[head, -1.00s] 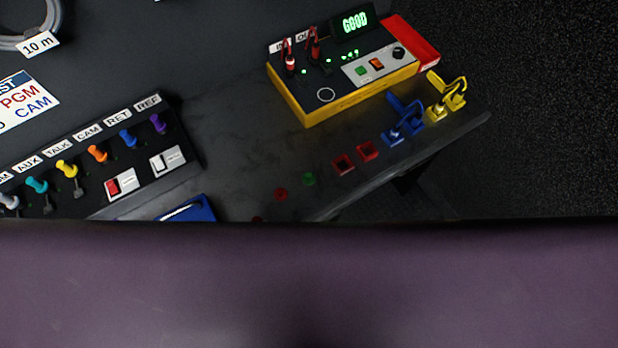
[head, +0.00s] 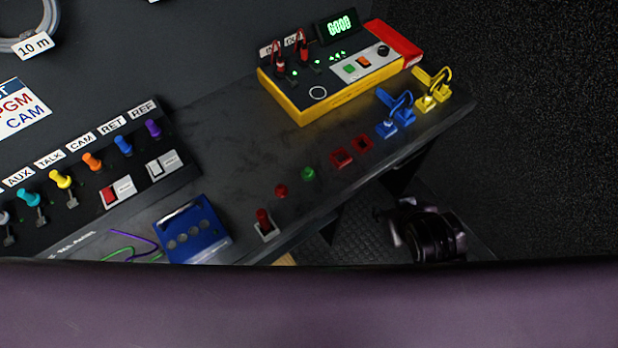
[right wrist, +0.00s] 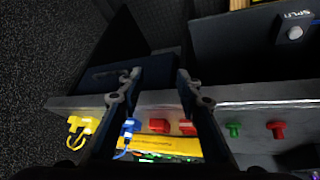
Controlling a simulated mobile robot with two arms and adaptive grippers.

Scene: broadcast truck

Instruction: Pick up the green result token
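The green result token (head: 308,174) stands on the dark bench near its front edge, beside a red token (head: 281,191). In the right wrist view the green token (right wrist: 233,129) is right of my fingers, with the red one (right wrist: 277,129) further right. My right gripper (head: 398,222) is beyond the bench edge, right of and apart from the token. In the right wrist view its two fingers (right wrist: 158,78) are spread with nothing gripped between them. My left gripper is not in view.
Two red square holders (head: 342,158), a blue plug piece (head: 396,118) and a yellow one (head: 432,95) line the edge. A blue box (head: 195,232) and a switch panel (head: 120,165) lie left. Bare bench surrounds the green token.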

